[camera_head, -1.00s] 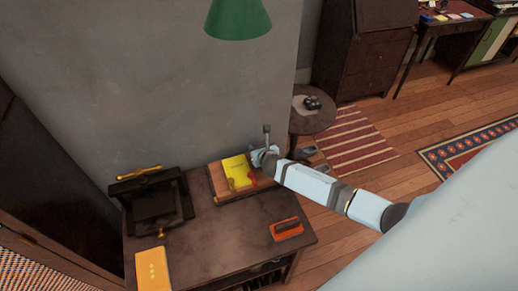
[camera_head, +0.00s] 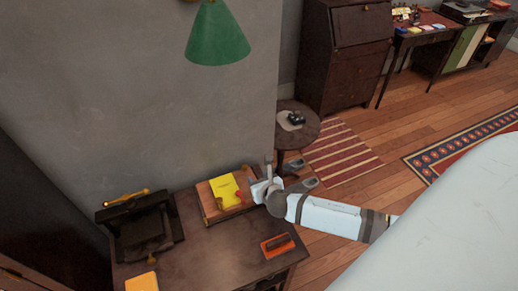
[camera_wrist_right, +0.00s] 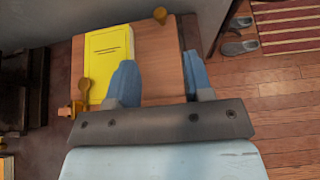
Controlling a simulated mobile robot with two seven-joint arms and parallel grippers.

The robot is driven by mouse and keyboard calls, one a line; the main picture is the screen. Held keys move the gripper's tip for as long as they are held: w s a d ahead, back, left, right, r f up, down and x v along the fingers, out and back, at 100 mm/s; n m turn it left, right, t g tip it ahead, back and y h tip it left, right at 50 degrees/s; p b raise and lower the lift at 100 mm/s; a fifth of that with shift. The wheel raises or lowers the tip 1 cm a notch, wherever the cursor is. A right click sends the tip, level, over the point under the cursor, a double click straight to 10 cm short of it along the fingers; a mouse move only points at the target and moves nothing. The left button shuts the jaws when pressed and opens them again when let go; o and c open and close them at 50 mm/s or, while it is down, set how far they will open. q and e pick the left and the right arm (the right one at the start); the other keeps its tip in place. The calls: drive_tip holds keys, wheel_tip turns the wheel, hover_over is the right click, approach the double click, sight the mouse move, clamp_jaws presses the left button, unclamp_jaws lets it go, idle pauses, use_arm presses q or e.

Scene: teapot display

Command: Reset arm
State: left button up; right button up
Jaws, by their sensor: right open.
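My right gripper (camera_head: 262,187) is at the right side of a wooden tray (camera_head: 207,203) on the dark desk. In the right wrist view, my right gripper (camera_wrist_right: 161,76) has its two blue-grey fingers well apart. Only bare wooden tray surface (camera_wrist_right: 160,52) shows between them, and nothing is held. A yellow book (camera_head: 225,189) lies on the tray, and in the wrist view the yellow book (camera_wrist_right: 108,55) is just left of the left finger. My left gripper is in neither view.
The desk (camera_head: 200,255) also bears a dark press-like device (camera_head: 145,230), an orange-red item (camera_head: 277,245) and a yellow booklet (camera_head: 142,282). A green lamp (camera_head: 218,38) hangs above. A round side table (camera_head: 310,132) and slippers (camera_head: 300,185) are beyond. Floor at right is open.

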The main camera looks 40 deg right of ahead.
idle(0.5)
drive_tip(key=s+a+m+y+p, duration=0.1)
drive_tip(key=s+a+m, duration=0.4)
drive_tip(key=m, duration=0.5)
drive_tip(key=s+a+r+m+y+p, duration=0.1)
drive_tip(key=s+a+m+y, duration=0.2)
drive_tip(key=s+m, duration=0.4)
drive_tip(key=s+a+m+g+y, duration=0.1)
drive_tip(key=s+a+m, duration=0.5)
drive_tip(key=m, duration=0.7)
drive_tip(key=shift+s+a+r+y+p, duration=0.3)
drive_tip(key=shift+s+a+y+p, duration=0.1)
drive_tip(key=shift+s+y, duration=0.2)
